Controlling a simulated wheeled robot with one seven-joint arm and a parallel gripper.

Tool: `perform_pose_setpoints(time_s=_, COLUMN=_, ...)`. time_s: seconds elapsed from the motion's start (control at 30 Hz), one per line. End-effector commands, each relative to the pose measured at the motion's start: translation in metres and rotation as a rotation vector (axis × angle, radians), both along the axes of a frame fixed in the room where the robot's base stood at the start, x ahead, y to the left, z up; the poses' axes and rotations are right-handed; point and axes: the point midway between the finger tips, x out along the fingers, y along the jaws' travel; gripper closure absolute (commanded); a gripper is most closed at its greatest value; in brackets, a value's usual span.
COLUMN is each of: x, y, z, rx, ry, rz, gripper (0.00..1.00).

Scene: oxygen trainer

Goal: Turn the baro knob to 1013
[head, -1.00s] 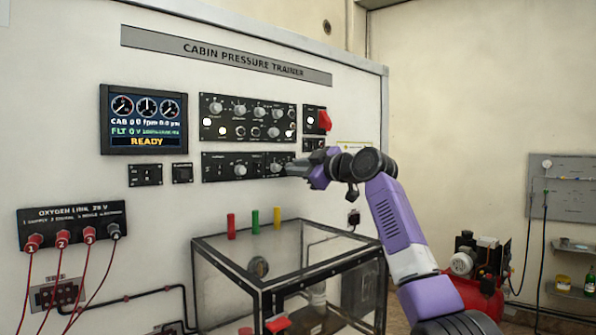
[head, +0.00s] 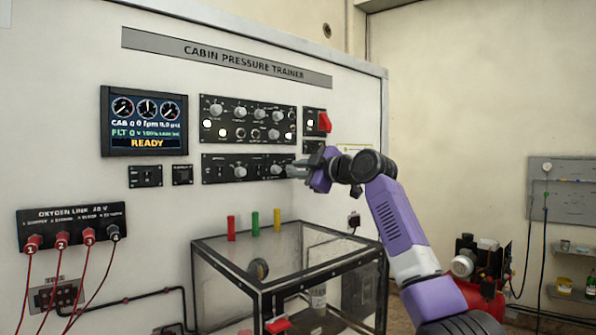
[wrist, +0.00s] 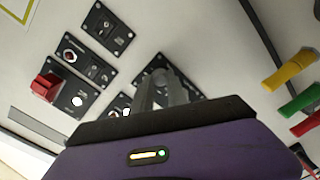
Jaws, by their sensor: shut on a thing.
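The cabin pressure trainer's lower black panel (head: 213,168) carries several knobs, and their labels are too small to read. My gripper (head: 291,170) is at this panel's right end, its fingers closed on a small knob there that I take to be the baro knob. The fingers hide most of that knob. In the wrist view the grey fingers (wrist: 165,85) reach the black panel (wrist: 150,72), and the held knob is hidden. The display (head: 145,121) reads READY; I cannot make out 1013 anywhere.
The upper knob panel (head: 247,97) is just above, with a red switch (head: 324,121) to its right. A clear box with a black frame (head: 263,283) stands below the arm. Red, green and yellow pegs (head: 254,222) rise behind it.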

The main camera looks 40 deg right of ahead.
Motion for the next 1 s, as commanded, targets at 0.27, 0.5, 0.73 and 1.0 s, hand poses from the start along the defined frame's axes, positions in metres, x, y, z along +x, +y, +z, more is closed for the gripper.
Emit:
perform_pose_setpoints(time_s=0.27, x=0.000, y=0.001, z=0.000, rx=0.001, ry=0.000, rz=0.001, gripper=0.60)
perform_pose_setpoints(time_s=0.5, x=-0.002, y=0.000, z=-0.001, rx=0.001, ry=0.000, rz=0.000, gripper=0.60)
perform_pose_setpoints(time_s=0.73, x=-0.030, y=-0.001, z=-0.002, rx=0.000, ry=-0.002, rz=0.000, gripper=0.60)
perform_pose_setpoints(time_s=1.0, x=-0.069, y=-0.002, z=0.001, rx=0.000, ry=-0.001, rz=0.000, gripper=0.60)
